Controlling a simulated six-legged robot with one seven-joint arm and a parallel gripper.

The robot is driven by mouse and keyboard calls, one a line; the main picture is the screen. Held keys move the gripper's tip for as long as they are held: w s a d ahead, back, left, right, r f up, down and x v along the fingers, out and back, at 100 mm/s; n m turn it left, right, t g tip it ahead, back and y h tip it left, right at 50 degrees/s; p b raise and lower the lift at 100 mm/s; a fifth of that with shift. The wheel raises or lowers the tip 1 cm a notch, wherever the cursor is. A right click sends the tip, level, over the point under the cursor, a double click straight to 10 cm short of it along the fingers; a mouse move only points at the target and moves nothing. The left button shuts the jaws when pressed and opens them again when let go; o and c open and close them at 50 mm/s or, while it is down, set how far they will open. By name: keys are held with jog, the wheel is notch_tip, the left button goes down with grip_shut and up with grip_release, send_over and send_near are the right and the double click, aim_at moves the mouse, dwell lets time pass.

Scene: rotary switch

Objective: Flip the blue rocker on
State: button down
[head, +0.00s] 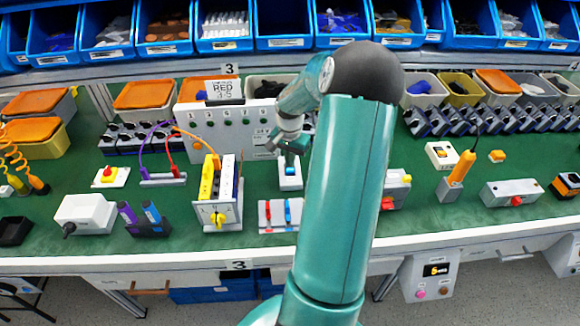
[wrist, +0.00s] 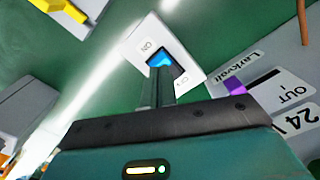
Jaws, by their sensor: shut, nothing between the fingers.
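The blue rocker (wrist: 161,61) sits in a white switch plate (wrist: 188,50) on the green bench top. In the wrist view its upper part shows bright blue just beyond my fingertips, and its lower part is hidden behind them. In the head view the white switch (head: 290,182) stands just below my gripper (head: 289,147). My gripper (wrist: 158,78) is shut and empty, its fingertips over or against the rocker's near part. I cannot tell whether they touch it.
A grey panel marked "OUT" and "24" (wrist: 285,85) lies close on the right in the wrist view. In the head view a plate with red and blue levers (head: 279,217) is in front, and a box with a yellow knob (head: 218,214) stands to the left.

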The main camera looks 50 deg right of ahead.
aim_at(290, 171)
jog(key=shift+r, duration=2.5)
jog(key=w+a+r+n+t+h, duration=0.15)
jog(key=a+r+n, duration=0.25)
jog(key=a+r, duration=0.5)
jog(key=w+a+r+n+h, duration=0.1)
jog(key=w+a+r+n, duration=0.2)
jog(key=a, duration=1)
jog(key=s+a+r+n+t, duration=0.1)
jog(key=s+a+r+n, duration=0.1)
jog(key=a, duration=0.4)
jog(key=s+a+r+n+t+y, duration=0.1)
jog(key=s+a+r+n, duration=0.1)
jog(key=s+a+n, duration=0.2)
jog(key=s+a+r+n+t+y, duration=0.1)
jog(key=s+a+r+n+t, duration=0.1)
jog(key=s+a, duration=0.4)
jog(key=a, duration=0.3)
jog(key=shift+a+r+n, duration=0.15)
jog(key=shift+r+n, duration=0.25)
jog(key=shift+y, duration=0.25)
